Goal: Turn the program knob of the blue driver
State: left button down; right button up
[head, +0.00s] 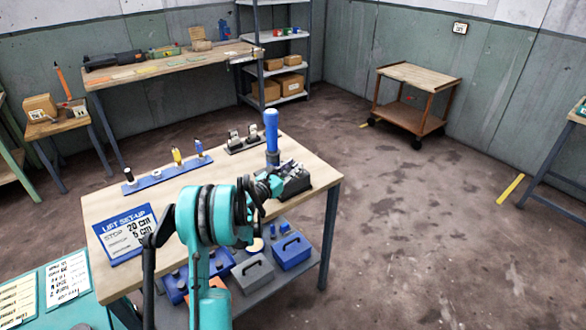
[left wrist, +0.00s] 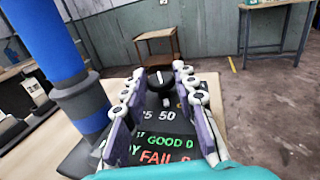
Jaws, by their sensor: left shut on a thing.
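A dark box (head: 296,186) with a sloped face sits at the right end of the workbench. In the left wrist view its black face (left wrist: 152,128) carries "50", a green "GOOD" and a red "FAIL". A dark round knob (left wrist: 160,79) with a pale mark is at its far end. My left gripper (head: 290,170) is over the box; in the left wrist view its two fingers (left wrist: 160,72) are shut on the knob, one on each side. A tall blue cylinder (head: 271,130) on a grey lower part stands upright beside the box. My right gripper is out of view.
A blue strip (head: 166,175) with small tools lies along the bench's left part, near a blue-and-white card (head: 127,234). A dark holder (head: 244,144) stands behind the cylinder. Blue cases (head: 291,251) sit on the lower shelf.

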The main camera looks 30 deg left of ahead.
pick_arm(q)
jog(key=shift+a+m+h, duration=0.1)
jog(key=shift+m+h, duration=0.3)
jog(key=shift+h, duration=0.3)
jog(key=c, duration=1.2)
grip_release()
jog(key=s, duration=0.4)
jog(key=s+a, duration=0.1)
jog(key=s, duration=0.3)
jog(key=s+a, duration=0.1)
jog(key=s, duration=0.2)
jog(key=shift+s, duration=0.4)
